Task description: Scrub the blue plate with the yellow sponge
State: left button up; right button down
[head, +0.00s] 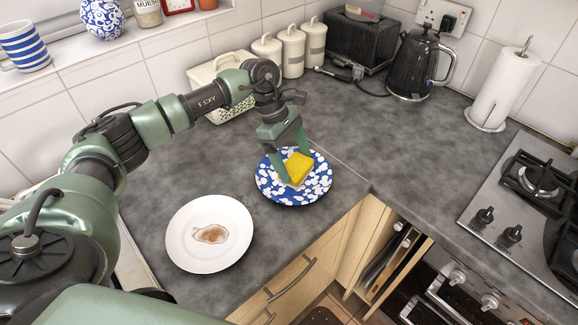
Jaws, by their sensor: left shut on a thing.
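The blue plate (313,188) has white speckles and lies on the grey worktop near its front corner. The yellow sponge (299,167) is over the middle of the plate, held tilted. My left gripper (288,166) comes down from above and is shut on the sponge. Whether the sponge's underside touches the plate I cannot tell. My right gripper is not in view.
A white plate (186,253) with a brown stain lies to the left of the blue plate. A kettle (416,65), canisters (290,52), a toaster (355,38) and a paper roll (502,90) stand behind. A hob (530,205) is at right. The worktop right of the blue plate's back is clear.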

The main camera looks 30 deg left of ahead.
aim_at(288, 168)
pick_arm(q)
jog(key=shift+w+d, duration=0.35)
jog(key=shift+w, duration=0.35)
jog(key=shift+f+b, duration=0.15)
jog(key=shift+b, duration=0.45)
jog(key=shift+s+a, duration=0.4)
jog(key=shift+s, duration=0.5)
jog(key=shift+s+a, duration=0.35)
jog(key=shift+s, duration=0.5)
jog(key=shift+r+p, duration=1.45)
jog(key=shift+r, duration=1.65)
jog(key=shift+w, duration=0.1)
jog(key=shift+r+p, duration=0.55)
jog(key=shift+r, duration=0.95)
